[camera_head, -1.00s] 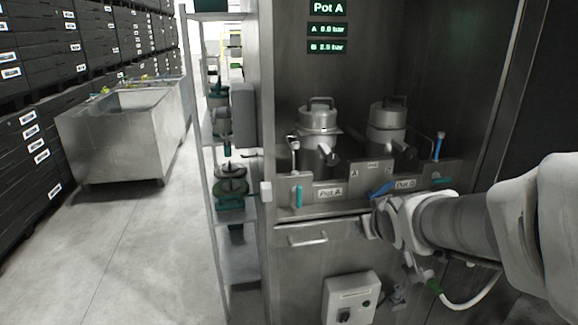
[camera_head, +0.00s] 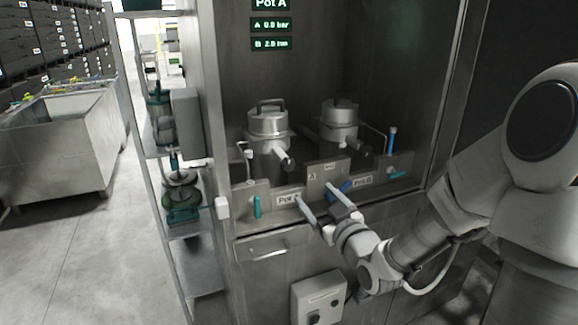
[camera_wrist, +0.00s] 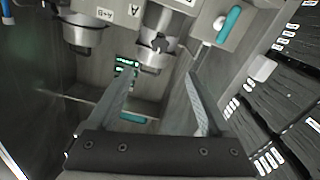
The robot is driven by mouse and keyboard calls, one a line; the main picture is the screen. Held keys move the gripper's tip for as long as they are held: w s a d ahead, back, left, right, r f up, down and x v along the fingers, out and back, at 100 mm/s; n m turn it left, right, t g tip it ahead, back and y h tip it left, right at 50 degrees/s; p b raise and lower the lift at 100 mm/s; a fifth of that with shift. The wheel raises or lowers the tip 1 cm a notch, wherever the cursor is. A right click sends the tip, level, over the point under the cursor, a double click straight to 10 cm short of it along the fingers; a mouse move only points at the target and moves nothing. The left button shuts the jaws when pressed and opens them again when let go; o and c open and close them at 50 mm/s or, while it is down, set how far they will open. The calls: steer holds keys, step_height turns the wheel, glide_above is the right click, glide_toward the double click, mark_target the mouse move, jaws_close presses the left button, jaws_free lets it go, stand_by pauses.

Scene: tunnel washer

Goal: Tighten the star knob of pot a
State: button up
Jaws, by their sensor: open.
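Pot A (camera_head: 268,128) is a steel pot with a lid and a top handle, standing on the left in the steel cabinet. A short arm with a dark end (camera_head: 287,162) sticks out of its front; I cannot make out a star shape on it. My gripper (camera_head: 316,190) is open and empty, in front of the control ledge, below and right of pot A. In the wrist view, which looks upside down, pot A (camera_wrist: 154,52) shows beyond the spread fingers (camera_wrist: 160,76), apart from them.
Pot B (camera_head: 338,120) stands right of pot A. A display (camera_head: 271,24) hangs above. A shelf (camera_head: 190,262) borders the cabinet's left; a sink (camera_head: 60,140) stands far left.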

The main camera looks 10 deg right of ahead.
mark_target(289, 166)
steer(key=w+a, duration=0.1)
steer(key=w, duration=0.4)
steer(key=w+a, duration=0.1)
steer(key=w, duration=0.4)
steer(key=w+a, duration=0.1)
steer(key=w, duration=0.5)
steer(key=shift+a, duration=0.1)
jaws_close()
